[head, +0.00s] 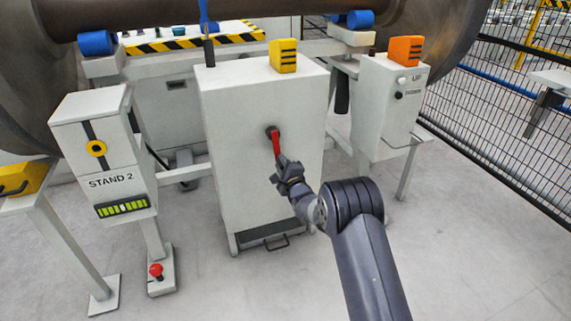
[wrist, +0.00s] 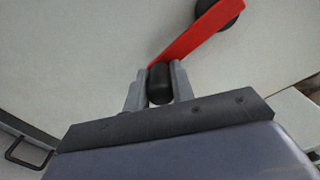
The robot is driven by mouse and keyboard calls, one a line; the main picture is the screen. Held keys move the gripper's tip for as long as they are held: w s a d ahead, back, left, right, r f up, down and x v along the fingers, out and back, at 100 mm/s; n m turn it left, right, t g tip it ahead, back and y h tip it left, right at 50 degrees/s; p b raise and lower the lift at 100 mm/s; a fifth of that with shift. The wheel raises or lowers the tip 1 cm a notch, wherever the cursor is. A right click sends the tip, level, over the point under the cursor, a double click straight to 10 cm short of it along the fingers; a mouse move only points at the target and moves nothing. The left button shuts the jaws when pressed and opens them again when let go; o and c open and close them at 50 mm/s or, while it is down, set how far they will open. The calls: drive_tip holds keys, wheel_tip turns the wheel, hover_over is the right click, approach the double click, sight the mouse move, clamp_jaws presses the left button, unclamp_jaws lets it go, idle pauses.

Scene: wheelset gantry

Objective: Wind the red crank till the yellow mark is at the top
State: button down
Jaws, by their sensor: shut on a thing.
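The red crank (head: 276,145) is on the front of the pale grey cabinet (head: 235,175), its arm pointing down and slightly right from a dark hub (head: 271,131). In the wrist view the red crank (wrist: 196,34) runs from the black hub at upper right down to a black handle (wrist: 160,88). My gripper (head: 281,165) is shut on this handle at the crank's lower end; in the wrist view its fingers (wrist: 160,80) sit on both sides of it. I cannot make out a yellow mark on the large wheelset (head: 225,10).
A STAND 2 post (head: 103,184) with a yellow ring stands left, a red button (head: 156,270) below it. A yellow block (head: 284,56) sits on the cabinet. A grey box (head: 390,110) with an orange block is right. Black mesh fence (head: 500,120) lines the right; floor before it is clear.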

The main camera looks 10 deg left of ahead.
drive_tip(key=shift+s+a+f+m, duration=0.3)
drive_tip(key=shift+f+m, duration=0.1)
drive_tip(key=shift+m, duration=0.2)
drive_tip(key=shift+w+d, duration=0.1)
drive_tip(key=c, duration=1.5)
unclamp_jaws()
drive_tip(key=shift+w+d, duration=0.15)
drive_tip(key=o, duration=0.3)
drive_tip(key=shift+r, duration=0.2)
drive_tip(key=shift+a, duration=0.2)
drive_tip(key=p+v, duration=0.3)
drive_tip(key=v, duration=0.8)
drive_tip(key=shift+a, duration=0.15)
